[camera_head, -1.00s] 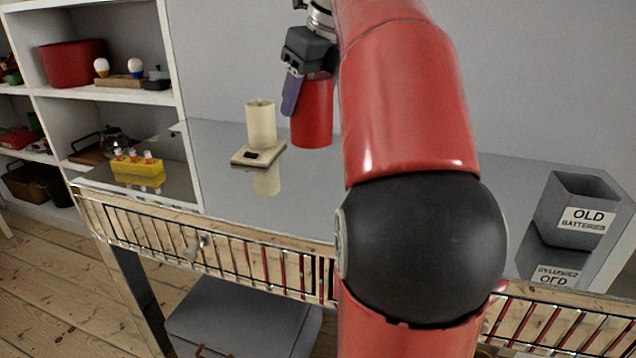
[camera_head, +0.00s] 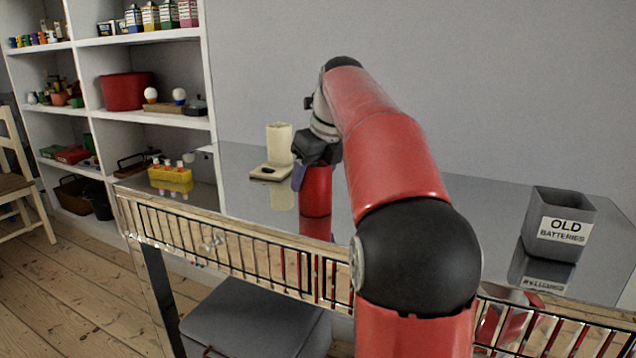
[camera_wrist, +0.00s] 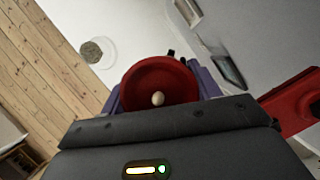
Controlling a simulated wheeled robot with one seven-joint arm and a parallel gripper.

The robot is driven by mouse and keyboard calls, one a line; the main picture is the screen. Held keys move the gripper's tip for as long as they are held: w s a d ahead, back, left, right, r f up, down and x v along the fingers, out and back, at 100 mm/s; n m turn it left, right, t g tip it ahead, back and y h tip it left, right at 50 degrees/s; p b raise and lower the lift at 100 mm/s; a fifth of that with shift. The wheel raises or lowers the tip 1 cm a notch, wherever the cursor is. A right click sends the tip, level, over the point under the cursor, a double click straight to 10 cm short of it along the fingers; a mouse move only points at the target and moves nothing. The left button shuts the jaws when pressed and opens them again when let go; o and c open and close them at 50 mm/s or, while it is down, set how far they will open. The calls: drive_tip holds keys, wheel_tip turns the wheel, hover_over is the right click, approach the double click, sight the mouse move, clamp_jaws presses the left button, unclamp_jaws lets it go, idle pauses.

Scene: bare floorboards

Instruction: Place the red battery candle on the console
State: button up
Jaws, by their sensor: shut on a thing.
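The red battery candle (camera_head: 317,196) is upright in my gripper (camera_head: 306,176), over the glossy grey console top (camera_head: 240,199). Its lower end meets or nearly meets its reflection in the console. I cannot tell whether it is touching. In the wrist view the candle (camera_wrist: 138,84) is seen from above as a round red cup with a pale bulb in its middle. The purple fingers of my gripper (camera_wrist: 160,92) are shut on either side of it. My arm hides part of the console.
A cream candle (camera_head: 279,143) on a pale base stands left of and behind the red one. A yellow holder (camera_head: 170,179) is at the console's left end. A grey "OLD BATTERIES" bin (camera_head: 555,205) stands at the right. Shelves (camera_head: 213,110) are at the back left.

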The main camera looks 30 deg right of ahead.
drive_tip(key=o, duration=1.1)
drive_tip(key=shift+r, duration=0.35)
drive_tip(key=a+p+v, duration=0.1)
drive_tip(key=p+v, duration=0.2)
drive_tip(key=v, duration=0.9)
drive_tip(key=s+a+f+n, duration=0.8)
drive_tip(key=s+a+n, duration=0.15)
drive_tip(key=n, duration=0.55)
drive_tip(key=s+a+f+n, duration=0.2)
drive_tip(key=s+f+n, duration=0.2)
drive_tip(key=f+n, duration=0.2)
drive_tip(key=s+a+f+n, duration=0.2)
drive_tip(key=s+f+n, duration=0.2)
drive_tip(key=f+n, duration=0.2)
drive_tip(key=s+a+f+n+t+h, duration=0.1)
drive_tip(key=s+a+f+n, duration=0.1)
drive_tip(key=s+f+n, duration=0.3)
drive_tip(key=shift+s+f+n, duration=0.1)
drive_tip(key=shift+f+n, duration=0.7)
drive_tip(key=shift+f, duration=0.1)
